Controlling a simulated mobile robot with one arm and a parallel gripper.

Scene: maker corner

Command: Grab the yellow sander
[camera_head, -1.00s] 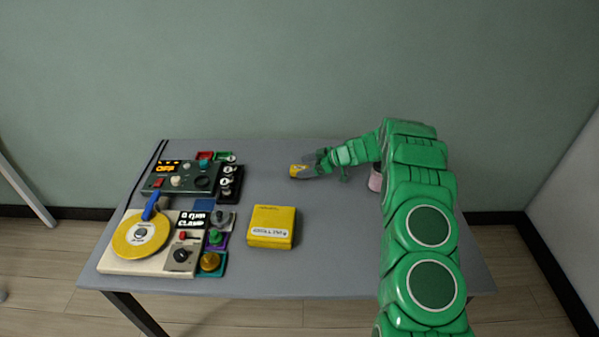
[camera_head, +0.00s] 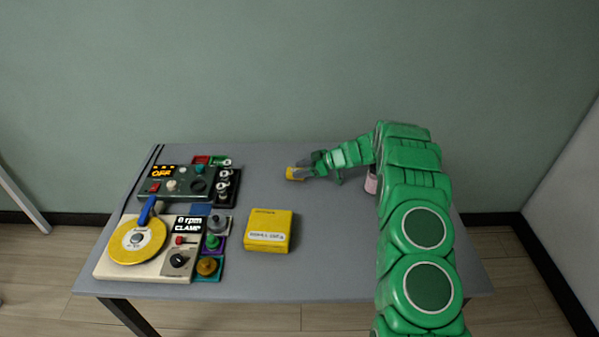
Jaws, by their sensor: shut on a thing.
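A small yellow block, which looks like the yellow sander (camera_head: 292,174), is at the back middle of the grey table. My gripper (camera_head: 302,170) reaches it from the right and is shut on its right side. The fingers hide part of it. I cannot tell whether it touches the table or is slightly above it.
A yellow box with a white label (camera_head: 269,232) lies at the table's middle front. A machine with a yellow disc (camera_head: 137,240) and a dark control box (camera_head: 178,184) stand at left. A pinkish cup (camera_head: 371,182) is partly behind my arm. The grey table (camera_head: 330,265) is clear at front right.

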